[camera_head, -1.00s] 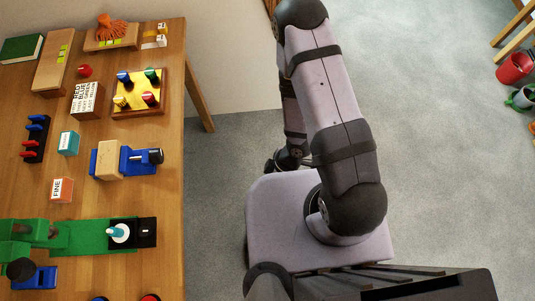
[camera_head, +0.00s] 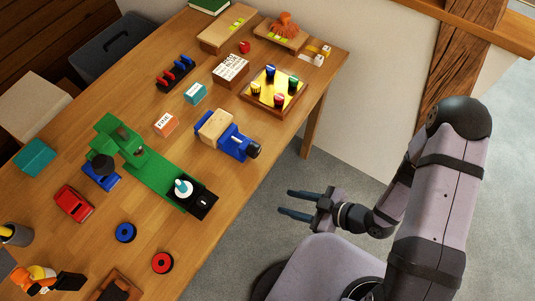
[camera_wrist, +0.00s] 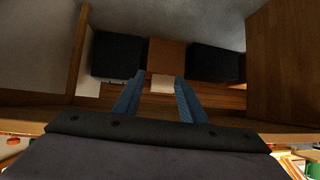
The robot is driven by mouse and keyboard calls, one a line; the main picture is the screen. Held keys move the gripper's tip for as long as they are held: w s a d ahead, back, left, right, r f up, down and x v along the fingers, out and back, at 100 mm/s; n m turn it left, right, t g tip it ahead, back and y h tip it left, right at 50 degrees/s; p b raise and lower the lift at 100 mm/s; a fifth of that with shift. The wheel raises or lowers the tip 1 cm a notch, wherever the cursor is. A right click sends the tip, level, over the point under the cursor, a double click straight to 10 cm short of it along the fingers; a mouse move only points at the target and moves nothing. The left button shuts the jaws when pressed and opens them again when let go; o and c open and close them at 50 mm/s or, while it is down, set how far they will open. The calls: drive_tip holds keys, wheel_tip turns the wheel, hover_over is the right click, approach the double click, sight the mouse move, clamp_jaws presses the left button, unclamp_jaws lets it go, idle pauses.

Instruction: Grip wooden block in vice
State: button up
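The blue vice (camera_head: 233,142) lies on the wooden table near its right edge, its dark handle end pointing toward that edge. The pale wooden block (camera_head: 215,127) sits at the vice's left part, with blue metal showing on both sides of it. I cannot tell whether the jaws press on it. My gripper (camera_head: 284,201) is beyond the table's right edge, apart from the vice and block, with its fingers pointing left. Its two blue-grey fingers are spread and empty. In the wrist view the open fingers (camera_wrist: 158,80) show, but not the vice or block.
A green machine (camera_head: 150,170) stands left of the vice. A board with coloured pegs (camera_head: 274,90) lies behind it. An orange FINE block (camera_head: 165,124) and a teal block (camera_head: 195,93) are nearby. The wrist view shows dark boxes (camera_wrist: 118,57) ahead. Open floor lies right of the table.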

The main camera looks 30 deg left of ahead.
sight(258, 153)
drive_tip(key=w+a+r+n+y, duration=0.1)
drive_tip(key=a+r+y, duration=0.1)
drive_tip(key=r, duration=0.5)
drive_tip(key=w+a+r+n+t+y, duration=0.1)
drive_tip(key=a+r+n+y, duration=0.1)
drive_tip(key=r+y, duration=0.2)
wheel_tip(258, 153, up, 3)
drive_tip(key=shift+w+a+f+y, duration=0.1)
drive_tip(key=shift+w+a+y, duration=0.1)
drive_tip(key=shift+y, duration=0.1)
drive_tip(key=shift+a+p, duration=0.55)
drive_tip(key=shift+a, duration=3.05)
drive_tip(key=shift+c, duration=0.7)
drive_tip(key=c, duration=0.6)
